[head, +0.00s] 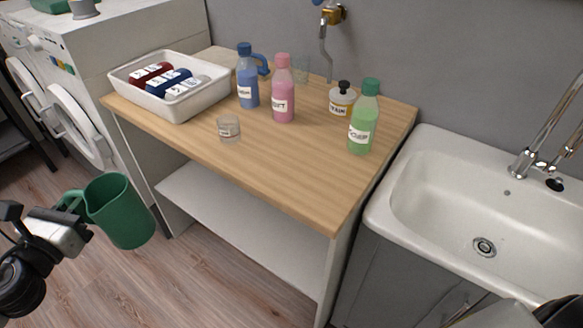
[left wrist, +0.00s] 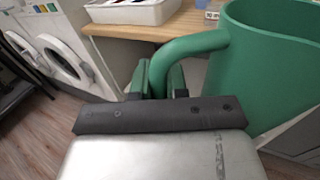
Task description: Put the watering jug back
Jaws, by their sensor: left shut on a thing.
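The green watering jug (head: 122,212) hangs in the air in front of the worktop's left part, over the floor and lower than the top. It is slightly tilted. My left gripper (head: 76,207) is shut on its handle, at the left side of the jug. In the left wrist view the two fingers (left wrist: 160,80) close around the handle of the jug (left wrist: 268,70), whose body fills the upper right. My right gripper's jaws are out of view.
The wooden worktop (head: 290,190) carries a white tray (head: 185,112) with rolled items, blue (head: 248,85), pink (head: 283,100) and green (head: 363,125) bottles, a small glass (head: 229,130) and a lidded jar (head: 342,100). Its front is clear. A sink (head: 410,190) stands right, white machines (head: 75,115) left.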

